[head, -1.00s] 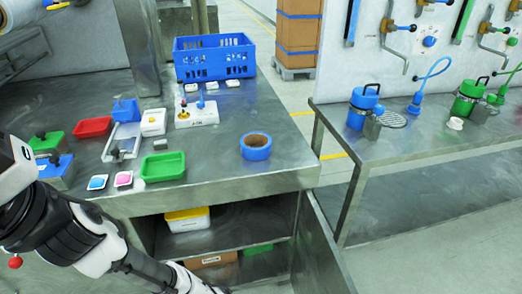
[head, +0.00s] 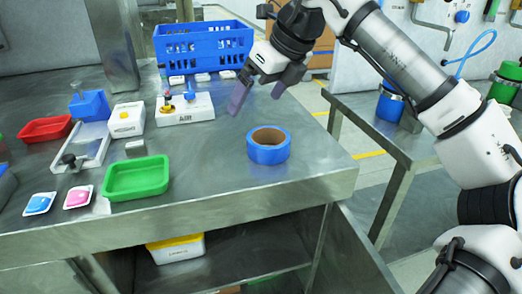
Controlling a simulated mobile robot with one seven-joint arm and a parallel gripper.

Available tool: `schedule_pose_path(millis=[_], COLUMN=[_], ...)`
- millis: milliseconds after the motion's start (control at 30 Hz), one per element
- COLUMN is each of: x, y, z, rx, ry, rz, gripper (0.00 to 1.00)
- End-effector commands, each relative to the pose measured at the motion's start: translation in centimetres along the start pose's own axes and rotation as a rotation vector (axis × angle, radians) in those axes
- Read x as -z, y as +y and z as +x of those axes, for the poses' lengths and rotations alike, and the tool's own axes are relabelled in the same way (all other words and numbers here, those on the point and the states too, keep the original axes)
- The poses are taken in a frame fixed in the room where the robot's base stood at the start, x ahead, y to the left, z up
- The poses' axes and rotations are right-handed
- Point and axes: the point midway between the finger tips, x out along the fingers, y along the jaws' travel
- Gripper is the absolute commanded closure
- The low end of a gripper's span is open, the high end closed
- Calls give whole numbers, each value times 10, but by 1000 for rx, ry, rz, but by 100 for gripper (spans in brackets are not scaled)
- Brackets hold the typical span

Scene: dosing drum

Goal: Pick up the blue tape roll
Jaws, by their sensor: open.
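The blue tape roll (head: 268,152) lies flat on the metal table (head: 225,185), near its right front corner. Its brown cardboard core faces up. My gripper (head: 258,96) is in the head view, above the table and a little up from the roll in the picture. Its two fingers are apart with nothing between them. They point down and do not touch the roll.
A green tray (head: 136,178) stands left of the roll. A white switch box (head: 184,108) and a blue crate (head: 205,46) are behind it. A second bench (head: 390,140) is at the right. The table around the roll is clear.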

Motion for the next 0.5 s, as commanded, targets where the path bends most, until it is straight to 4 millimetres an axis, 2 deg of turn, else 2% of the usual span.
schedule_pose_path(millis=[33, 100, 233, 500], x=[15, 27, 38, 44], y=[-16, -30, -41, -47], z=[-6, -14, -14, 37], rx=[57, 106, 142, 139], ry=[34, 69, 98, 98], rz=[37, 73, 100, 99], gripper=[0, 0, 0, 0])
